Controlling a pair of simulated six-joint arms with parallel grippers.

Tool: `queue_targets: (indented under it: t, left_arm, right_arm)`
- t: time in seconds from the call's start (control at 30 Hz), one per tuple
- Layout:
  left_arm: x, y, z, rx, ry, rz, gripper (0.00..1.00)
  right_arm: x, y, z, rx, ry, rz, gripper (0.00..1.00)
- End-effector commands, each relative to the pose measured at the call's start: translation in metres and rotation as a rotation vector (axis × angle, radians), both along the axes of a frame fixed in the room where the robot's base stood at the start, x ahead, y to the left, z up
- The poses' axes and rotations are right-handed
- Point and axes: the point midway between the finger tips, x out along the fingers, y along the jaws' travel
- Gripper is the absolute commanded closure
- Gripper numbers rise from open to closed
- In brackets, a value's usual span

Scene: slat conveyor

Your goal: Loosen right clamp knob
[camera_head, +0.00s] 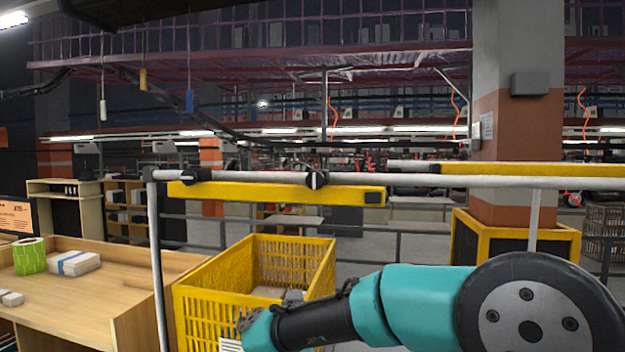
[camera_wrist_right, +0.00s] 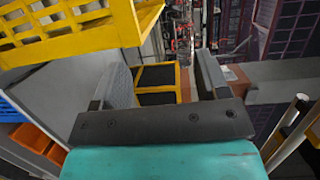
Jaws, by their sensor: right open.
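A long pale rail crosses the camera_head view, with a yellow guide bar (camera_head: 250,192) fixed to it by two black clamps. The right clamp knob (camera_head: 317,180) is a dark round piece with a light stripe on the rail; the left clamp (camera_head: 195,175) sits near the rail's left end. My right arm reaches in from the right, below the rail, its wrist low and apart from the knob. My right gripper (camera_wrist_right: 160,72) is open and empty in the camera_wrist_right view. The knob does not show there. My left gripper is not in view.
A yellow crate (camera_head: 255,250) stands below the rail, close to my right wrist. A wooden desk (camera_head: 100,290) with a green roll (camera_head: 29,256) and white packs is at left. An upright post (camera_head: 158,260) supports the rail's left end. A pillar (camera_head: 517,110) stands behind at right.

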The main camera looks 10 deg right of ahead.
Motion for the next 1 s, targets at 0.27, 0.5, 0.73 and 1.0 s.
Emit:
queue_targets:
  t: [0.27,0.5,0.73,1.0]
  left_arm:
    - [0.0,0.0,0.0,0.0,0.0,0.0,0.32]
    - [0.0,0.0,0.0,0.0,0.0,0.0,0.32]
    - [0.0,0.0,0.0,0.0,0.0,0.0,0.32]
    - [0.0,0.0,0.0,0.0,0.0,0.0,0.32]
  right_arm:
    - [-0.081,0.033,0.191,0.613,-0.282,-0.156,0.32]
    - [-0.166,0.032,0.29,1.088,-0.36,-0.235,0.32]
    - [-0.188,0.03,0.308,1.206,-0.361,-0.256,0.32]
    - [-0.186,0.029,0.307,1.201,-0.361,-0.256,0.32]
